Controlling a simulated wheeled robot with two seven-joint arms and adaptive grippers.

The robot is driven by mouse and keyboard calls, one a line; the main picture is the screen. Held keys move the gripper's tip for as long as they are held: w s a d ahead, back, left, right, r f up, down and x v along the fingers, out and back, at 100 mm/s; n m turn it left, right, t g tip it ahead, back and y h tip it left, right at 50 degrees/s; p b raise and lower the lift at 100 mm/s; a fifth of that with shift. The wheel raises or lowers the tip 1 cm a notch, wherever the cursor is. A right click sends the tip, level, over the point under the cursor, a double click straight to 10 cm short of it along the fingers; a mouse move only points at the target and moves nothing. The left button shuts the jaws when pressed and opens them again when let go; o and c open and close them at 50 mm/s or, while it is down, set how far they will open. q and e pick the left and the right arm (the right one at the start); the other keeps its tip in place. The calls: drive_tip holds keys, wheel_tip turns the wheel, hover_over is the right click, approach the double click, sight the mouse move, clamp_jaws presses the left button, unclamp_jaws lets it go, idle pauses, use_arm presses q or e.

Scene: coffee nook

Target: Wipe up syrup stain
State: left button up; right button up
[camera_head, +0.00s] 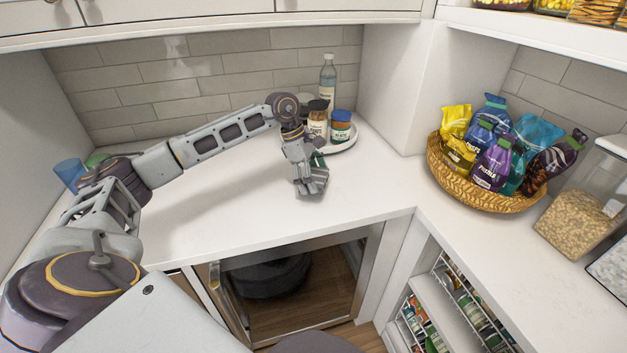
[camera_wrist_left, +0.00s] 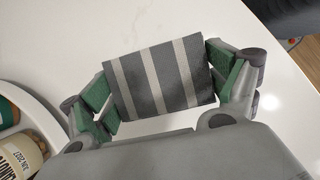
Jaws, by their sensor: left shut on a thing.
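My left gripper (camera_head: 311,188) reaches down over the white counter, just in front of the round tray. In the left wrist view my left gripper (camera_wrist_left: 166,85) is shut on a grey cloth or sponge with light stripes (camera_wrist_left: 160,78); its green finger pads press on both ends of it. The striped thing is close to the counter, but I cannot tell if it touches. I see no syrup stain on the visible counter (camera_head: 225,205); the gripper and striped thing hide part of the surface. My right gripper is not in view.
A white round tray (camera_head: 344,142) holds a clear bottle (camera_head: 327,83) and jars, including a blue-labelled jar (camera_head: 340,127). Blue cups (camera_head: 70,173) stand at the left. A basket (camera_head: 470,192) of bagged snacks and a grain container (camera_head: 580,215) stand right. The counter's left-middle is clear.

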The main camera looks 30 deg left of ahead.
use_arm(q)
drive_tip(key=shift+r+p, duration=0.6)
drive_tip(key=shift+r, duration=0.7)
drive_tip(key=shift+r+p, duration=0.85)
drive_tip(key=shift+r, duration=0.65)
drive_tip(key=shift+f, duration=0.1)
